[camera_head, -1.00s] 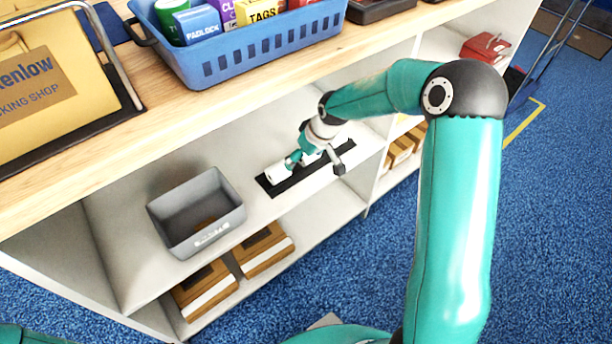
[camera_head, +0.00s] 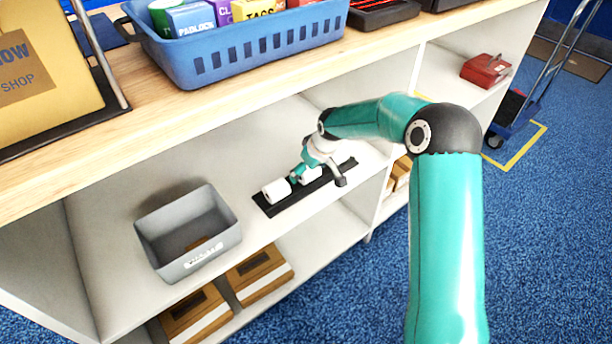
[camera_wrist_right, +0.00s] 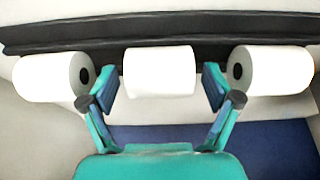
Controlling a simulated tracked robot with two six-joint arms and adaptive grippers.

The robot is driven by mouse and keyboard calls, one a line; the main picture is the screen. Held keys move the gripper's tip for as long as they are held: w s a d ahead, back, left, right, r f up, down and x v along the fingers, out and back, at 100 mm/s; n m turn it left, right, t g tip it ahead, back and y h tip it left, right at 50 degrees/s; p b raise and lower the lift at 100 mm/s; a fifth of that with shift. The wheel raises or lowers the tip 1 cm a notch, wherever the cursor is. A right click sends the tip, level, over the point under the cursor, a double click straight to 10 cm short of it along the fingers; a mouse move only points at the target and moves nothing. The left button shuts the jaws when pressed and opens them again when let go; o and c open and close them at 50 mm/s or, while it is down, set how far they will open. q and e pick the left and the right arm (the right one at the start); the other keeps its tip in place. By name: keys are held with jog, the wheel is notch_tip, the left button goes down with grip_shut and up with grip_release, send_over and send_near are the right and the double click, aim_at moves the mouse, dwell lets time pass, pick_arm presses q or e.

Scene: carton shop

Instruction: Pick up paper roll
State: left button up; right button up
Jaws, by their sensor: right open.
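Three white paper rolls with dark cores lie in a row on a black strip in the right wrist view: a left roll (camera_wrist_right: 48,77), a middle roll (camera_wrist_right: 158,72) and a right roll (camera_wrist_right: 268,70). My right gripper (camera_wrist_right: 159,88) is open, with its fingers on either side of the middle roll and small gaps to it. In the head view one paper roll (camera_head: 276,191) lies clear on the black strip (camera_head: 265,205). My right gripper (camera_head: 301,174) is over the strip just beyond it and hides part of the other rolls. My left gripper is out of view.
The strip lies on the middle shelf (camera_head: 130,300), under the wooden top (camera_head: 170,112). A grey bin (camera_head: 160,262) stands to the left on that shelf. A blue basket (camera_head: 190,66) of small boxes is above. Brown cartons (camera_head: 258,275) are on the lower shelf.

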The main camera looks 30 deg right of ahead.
jog(key=c, duration=1.3)
jog(key=shift+r, duration=0.1)
